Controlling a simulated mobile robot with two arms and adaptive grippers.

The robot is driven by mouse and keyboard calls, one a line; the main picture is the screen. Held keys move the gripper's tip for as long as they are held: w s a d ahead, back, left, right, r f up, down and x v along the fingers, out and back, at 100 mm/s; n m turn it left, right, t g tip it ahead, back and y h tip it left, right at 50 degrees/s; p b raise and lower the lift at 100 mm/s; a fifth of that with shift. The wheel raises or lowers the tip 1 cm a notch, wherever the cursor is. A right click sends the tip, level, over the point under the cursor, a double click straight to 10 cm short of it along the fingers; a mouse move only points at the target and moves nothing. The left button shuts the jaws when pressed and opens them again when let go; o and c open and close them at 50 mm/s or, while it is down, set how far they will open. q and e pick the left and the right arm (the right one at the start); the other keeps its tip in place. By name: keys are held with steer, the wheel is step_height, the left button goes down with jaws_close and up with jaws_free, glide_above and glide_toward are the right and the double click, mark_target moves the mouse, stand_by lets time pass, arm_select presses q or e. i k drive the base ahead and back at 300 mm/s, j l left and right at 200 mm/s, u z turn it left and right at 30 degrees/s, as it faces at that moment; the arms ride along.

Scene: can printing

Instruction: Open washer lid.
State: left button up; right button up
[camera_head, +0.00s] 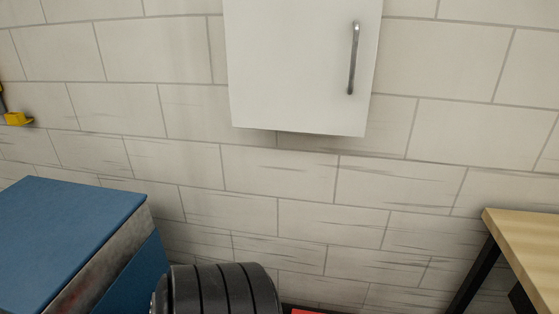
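A blue box-like unit (105,255) stands at the lower left and is cut off by the frame edges. It has a flat blue top (65,230) that lies level over a worn grey metal band. This may be the washer with its lid down, but I cannot tell for sure from this view. No handle shows on it. Neither of my grippers is in view.
A white wall cabinet (290,65) with a metal handle hangs at the top middle. A black ribbed round object (222,290) stands right of the blue unit, with a red thing (310,311) beside it. A wooden-topped table (530,240) stands at right.

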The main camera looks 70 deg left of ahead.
mark_target(50, 228)
steer(key=u, duration=4.25)
